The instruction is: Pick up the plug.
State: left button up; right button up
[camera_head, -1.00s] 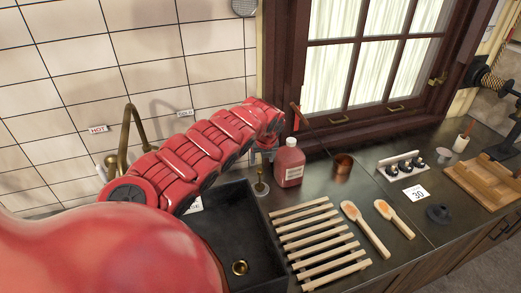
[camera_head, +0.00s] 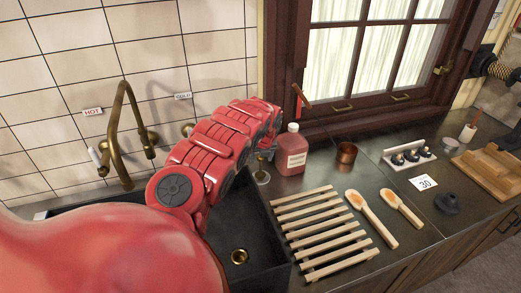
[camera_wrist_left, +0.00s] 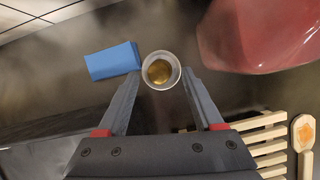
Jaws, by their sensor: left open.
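In the head view my red left arm hides most of that gripper. My right gripper is not in view.
A pink bottle (camera_head: 291,152) stands close to the right of the gripper. A blue block (camera_wrist_left: 113,62) lies beside the left finger. The black sink (camera_head: 262,225), wooden rack (camera_head: 318,228), spoons (camera_head: 368,215), copper cup (camera_head: 346,156) and a black knobbed disc (camera_head: 448,203) are nearby.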

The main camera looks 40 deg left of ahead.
aim_at(261, 174)
pick_arm(q)
jog(key=shift+w+a+f, duration=0.15)
jog(key=shift+a+f, duration=0.05)
jog(key=shift+f, duration=0.5)
jog(key=shift+w+a+f, duration=0.1)
jog(key=shift+f, duration=0.15)
jog(key=shift+a+f+p, duration=0.1)
jog(key=shift+f+p, duration=0.2)
jog(key=shift+f, duration=0.15)
jog(key=shift+w+a+f, duration=0.1)
jog(key=shift+w+f, duration=0.1)
jog(key=shift+f, duration=0.1)
jog(key=shift+p+x, duration=0.3)
jog(key=shift+x, duration=0.55)
jog(key=shift+w+f, duration=0.15)
jog(key=shift+a+f, duration=0.3)
jog(key=shift+f, duration=0.1)
grip_shut()
